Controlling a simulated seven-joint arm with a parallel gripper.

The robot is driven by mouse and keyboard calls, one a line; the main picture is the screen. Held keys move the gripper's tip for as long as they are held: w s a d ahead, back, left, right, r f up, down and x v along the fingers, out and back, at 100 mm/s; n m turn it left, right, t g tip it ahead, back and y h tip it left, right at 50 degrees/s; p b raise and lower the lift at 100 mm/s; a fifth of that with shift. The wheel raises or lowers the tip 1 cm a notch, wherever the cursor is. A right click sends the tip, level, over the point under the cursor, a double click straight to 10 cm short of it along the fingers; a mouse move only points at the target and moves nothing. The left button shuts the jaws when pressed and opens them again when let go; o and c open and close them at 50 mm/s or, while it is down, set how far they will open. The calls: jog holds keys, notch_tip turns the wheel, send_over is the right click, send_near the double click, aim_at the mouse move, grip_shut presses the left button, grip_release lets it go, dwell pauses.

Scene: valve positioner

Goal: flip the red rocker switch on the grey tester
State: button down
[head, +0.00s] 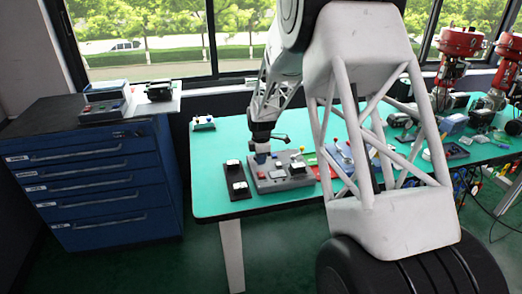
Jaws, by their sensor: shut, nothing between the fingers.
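A grey box, which looks like the tester (283,184), lies on the green table in the head view. A small red part, probably the rocker switch (277,174), shows on its top; its position is too small to read. White and dark parts and a red knob are also on it.
A black panel with white parts (236,182) lies left of the grey box. Red and blue panels (331,164) lie to its right, partly behind my arm. A small stand (203,123) is at the back left. The table's left part (212,155) is clear. A blue drawer cabinet (95,185) stands left.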

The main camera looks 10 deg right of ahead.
aim_at(262, 174)
jog(key=shift+f, duration=2.25)
jog(key=shift+f, duration=0.25)
jog(key=shift+s, duration=0.15)
jog(key=shift+s+r, duration=0.25)
jog(key=shift+s, duration=0.3)
jog(key=shift+r, duration=0.15)
notch_tip(262, 174, up, 14)
